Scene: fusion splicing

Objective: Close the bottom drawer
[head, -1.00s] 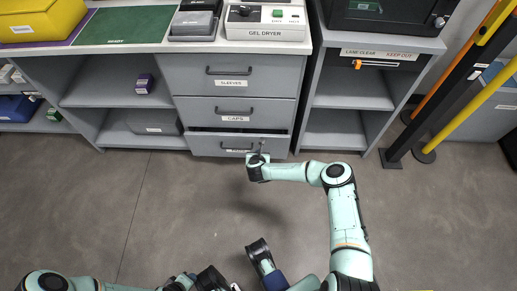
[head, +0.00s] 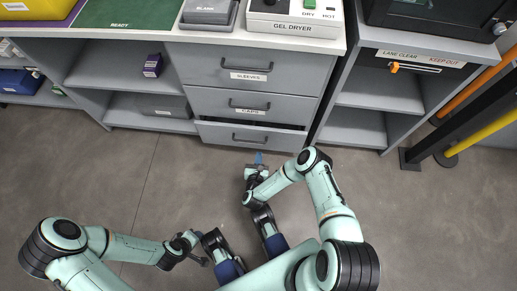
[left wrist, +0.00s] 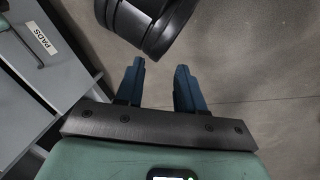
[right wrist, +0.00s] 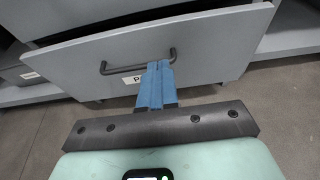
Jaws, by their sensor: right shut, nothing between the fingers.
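The bottom drawer (head: 224,134) is grey, with a dark bar handle, and stands partly open; a dark gap shows above its front. Its front fills the upper part of the right wrist view (right wrist: 215,62), with the handle (right wrist: 125,67) and a partly hidden label. My right gripper (head: 258,157) is shut and empty, in front of the drawer front. In the right wrist view its blue fingertips (right wrist: 160,64) overlap the label just below the handle; the head view shows them apart from the front. My left gripper (left wrist: 160,68) is open and empty, lower left of the drawer.
The drawers labelled SLEEVES (head: 210,70) and CAPS (head: 213,101) above are shut. Open shelves (head: 130,65) stand on both sides. A black post and a yellow pole (head: 487,130) stand at the right. The floor (head: 110,180) before the cabinet is clear.

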